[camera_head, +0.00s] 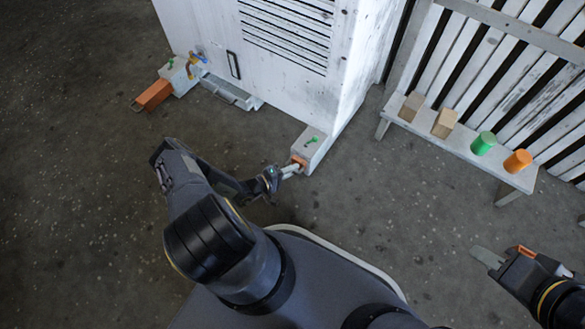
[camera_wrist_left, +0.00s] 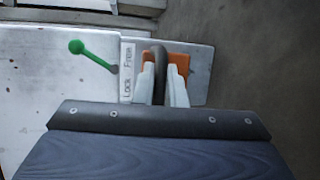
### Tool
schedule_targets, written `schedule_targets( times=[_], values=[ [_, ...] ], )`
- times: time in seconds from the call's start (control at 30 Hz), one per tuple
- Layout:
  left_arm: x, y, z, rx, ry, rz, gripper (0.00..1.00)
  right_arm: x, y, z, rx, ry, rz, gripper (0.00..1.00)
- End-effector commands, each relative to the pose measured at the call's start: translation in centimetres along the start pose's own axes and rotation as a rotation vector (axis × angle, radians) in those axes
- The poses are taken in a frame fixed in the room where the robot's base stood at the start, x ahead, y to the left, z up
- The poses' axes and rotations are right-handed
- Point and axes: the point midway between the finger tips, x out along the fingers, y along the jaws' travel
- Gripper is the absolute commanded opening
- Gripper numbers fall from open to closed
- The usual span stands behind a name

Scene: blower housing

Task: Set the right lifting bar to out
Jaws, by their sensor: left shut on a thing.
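The right lifting bar shows a short orange end (camera_head: 298,161) at the front of its white block (camera_head: 318,146) on the housing's near right corner. In the left wrist view the orange part (camera_wrist_left: 181,62) sits behind a dark grip loop (camera_wrist_left: 158,58). My left gripper (camera_head: 288,170) is shut on this loop, with a pale finger on each side. A green lever (camera_wrist_left: 77,47) on the block top tilts away from the Lock and Free label (camera_wrist_left: 127,70). My right gripper (camera_head: 488,257) is apart from everything at lower right; its finger gap is unclear.
The white housing (camera_head: 260,60) stands behind. The left lifting bar (camera_head: 153,94) sticks out orange from its block. A white bench (camera_head: 440,135) at right holds two wooden blocks, a green cylinder (camera_head: 483,143) and an orange cylinder (camera_head: 517,160). The floor between is clear.

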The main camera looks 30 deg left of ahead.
Motion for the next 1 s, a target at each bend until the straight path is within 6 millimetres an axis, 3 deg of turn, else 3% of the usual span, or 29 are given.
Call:
schedule_targets(
  times=[0.3,0.6,1.0],
  values=[
    [-6.3,-1.1,2.5,-0.004,0.006,-0.005,0.0,-2.0,-0.9,-1.0,0.0,0.0,0.0,0.32],
    [-11.7,-2.5,4.8,-0.003,0.003,-0.004,0.0,-2.6,-1.2,-1.3,0.0,0.0,0.0,0.32],
    [-13.5,-3.0,5.6,-0.001,0.0,-0.003,0.0,-2.8,-1.3,-1.4,0.0,0.0,0.0,0.32]
  ],
)
